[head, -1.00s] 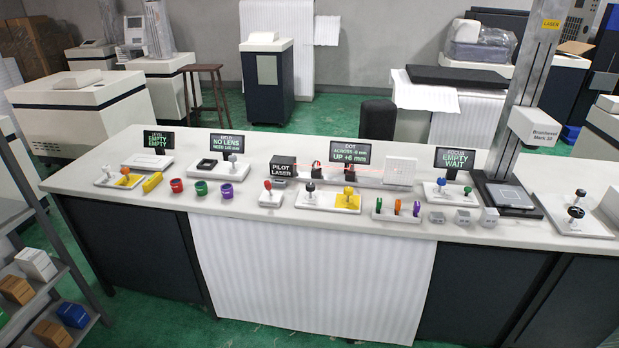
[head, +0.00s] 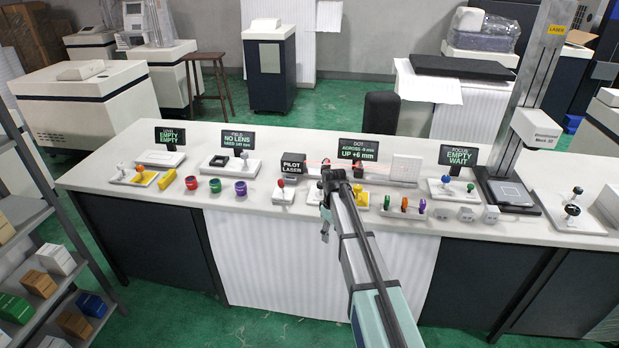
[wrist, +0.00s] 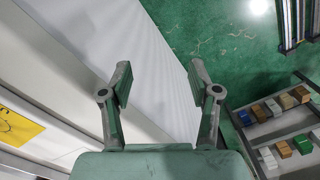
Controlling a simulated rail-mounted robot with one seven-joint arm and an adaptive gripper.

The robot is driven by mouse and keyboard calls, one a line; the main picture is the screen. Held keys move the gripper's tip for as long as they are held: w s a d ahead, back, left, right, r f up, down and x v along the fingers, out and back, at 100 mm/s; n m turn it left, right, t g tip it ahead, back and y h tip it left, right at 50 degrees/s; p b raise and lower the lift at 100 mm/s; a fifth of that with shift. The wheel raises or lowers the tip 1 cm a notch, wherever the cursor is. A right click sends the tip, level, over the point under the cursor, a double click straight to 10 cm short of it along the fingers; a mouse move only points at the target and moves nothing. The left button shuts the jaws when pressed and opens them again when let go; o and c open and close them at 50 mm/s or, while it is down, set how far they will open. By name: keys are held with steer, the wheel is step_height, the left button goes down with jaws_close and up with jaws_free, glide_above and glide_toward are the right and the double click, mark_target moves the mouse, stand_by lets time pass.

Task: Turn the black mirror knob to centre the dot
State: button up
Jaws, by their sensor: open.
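My gripper (head: 326,226) is open and empty, in front of the bench's front edge by the mirror-knob panel. The wrist view shows its two fingers (wrist: 158,85) spread apart, with the white front sheet and green floor beyond. The black mirror knob is hidden behind my arm in the head view. A yellow plate (wrist: 16,127) shows at the left edge of the wrist view. The dot display (head: 358,150) reads across -0 mm, up +6 mm. The white target plate (head: 406,168) stands behind the panel.
The pilot laser (head: 292,164) stands left of my arm, with a red-knobbed block (head: 283,195) in front. A rack with coloured tabs (head: 404,208) is on the right. Red, green and purple cups (head: 215,186) stand further left. A shelf with boxes (head: 45,270) is at far left.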

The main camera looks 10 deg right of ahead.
steer(key=w+r, duration=0.4)
steer(key=r, duration=0.2)
step_height(320, 180, up, 20)
steer(key=n, duration=0.6)
glide_above(320, 183)
steer(key=shift+t, duration=0.3)
step_height(320, 183, down, 18)
steer(key=p, duration=0.5)
steer(key=shift+d+r, duration=0.1)
steer(key=shift+r, duration=0.1)
steer(key=c, duration=1.2)
